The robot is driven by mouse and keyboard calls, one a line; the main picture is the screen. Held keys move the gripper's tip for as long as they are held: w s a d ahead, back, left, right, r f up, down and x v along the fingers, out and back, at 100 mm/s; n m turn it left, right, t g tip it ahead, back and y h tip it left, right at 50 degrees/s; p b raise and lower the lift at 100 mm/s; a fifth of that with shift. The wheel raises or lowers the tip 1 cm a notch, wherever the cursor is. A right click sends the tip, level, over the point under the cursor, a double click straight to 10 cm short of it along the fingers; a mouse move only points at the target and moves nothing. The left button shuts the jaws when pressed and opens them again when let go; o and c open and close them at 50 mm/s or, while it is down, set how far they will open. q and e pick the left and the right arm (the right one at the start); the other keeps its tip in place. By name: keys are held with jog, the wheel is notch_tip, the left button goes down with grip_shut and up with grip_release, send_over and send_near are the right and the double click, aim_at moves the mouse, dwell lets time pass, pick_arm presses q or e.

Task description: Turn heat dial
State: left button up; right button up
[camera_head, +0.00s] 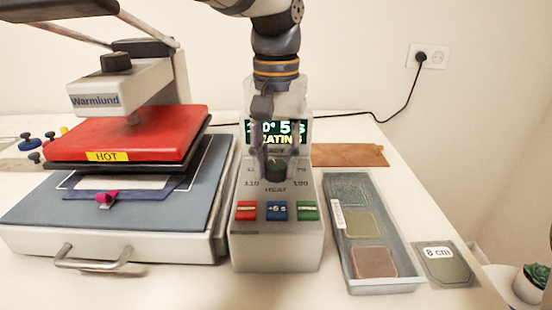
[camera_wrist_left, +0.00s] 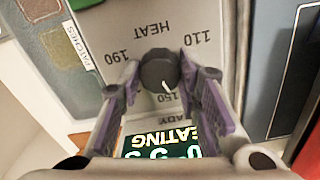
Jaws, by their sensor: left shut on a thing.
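The heat dial (camera_wrist_left: 160,70) is a dark round knob with a white pointer line, on the sloping face of the grey control box (camera_head: 276,243). My left gripper (camera_head: 275,165) reaches down from above and is shut on the dial; in the wrist view its purple-lined fingers (camera_wrist_left: 163,78) sit on either side of the knob. In that view the pointer lies near the 150 mark, with 110 and 190 printed to the sides. The box's display (camera_head: 278,131) is lit green and white and reads partly "EATING"; my gripper hides part of it. My right gripper is not in view.
Left of the box stands the heat press with its red plate (camera_head: 128,135) raised over a blue-grey bed (camera_head: 40,205). Red, blue and green buttons (camera_head: 277,211) sit below the dial. A patch tray (camera_head: 385,286) and an "8 cm" piece (camera_head: 446,268) lie to the right.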

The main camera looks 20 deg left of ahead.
aim_at(276, 165)
pick_arm(q)
jog(key=shift+m, duration=1.5)
jog(key=o, duration=1.1)
jog(key=shift+o, duration=0.2)
jog(key=shift+r, duration=0.1)
notch_tip(276, 165, up, 12)
